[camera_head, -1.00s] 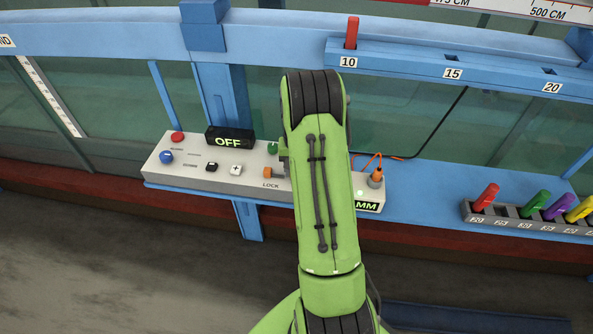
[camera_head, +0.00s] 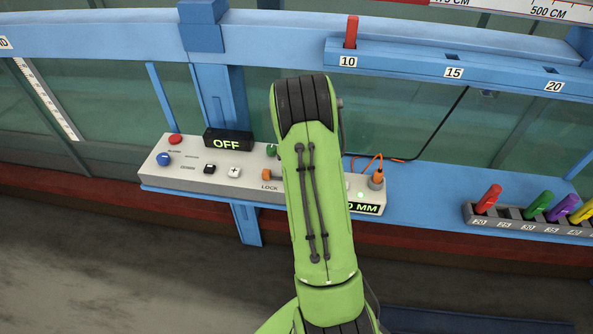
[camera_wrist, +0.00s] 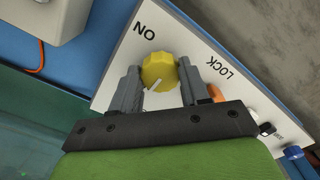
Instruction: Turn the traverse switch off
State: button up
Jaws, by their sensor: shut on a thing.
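In the wrist view a round yellow knob (camera_wrist: 159,72) with a white pointer line sits on the white panel (camera_wrist: 112,62), beside the printed word ON. It appears to be the traverse switch. The pointer is aimed toward the lower left of that view. My gripper (camera_wrist: 160,80) has one grey finger on each side of the knob and is shut on it. In the head view my green arm hides the knob and my gripper; the white control panel (camera_head: 190,178) shows on both sides of the arm.
An orange lock lever (camera_head: 271,175), a green button (camera_head: 272,150), an OFF display (camera_head: 227,141) and a MM display (camera_head: 365,208) are close to my arm. An orange cable plug (camera_head: 377,177) stands at the panel's right end. A rack of coloured pegs (camera_head: 475,216) is farther right.

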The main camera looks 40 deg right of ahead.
dwell(0.4)
jog(key=o, duration=1.1)
jog(key=shift+c, duration=0.2)
notch_tip(320, 180, up, 16)
jog(key=p, duration=0.1)
jog(key=shift+p, duration=0.35)
jog(key=shift+f, duration=0.1)
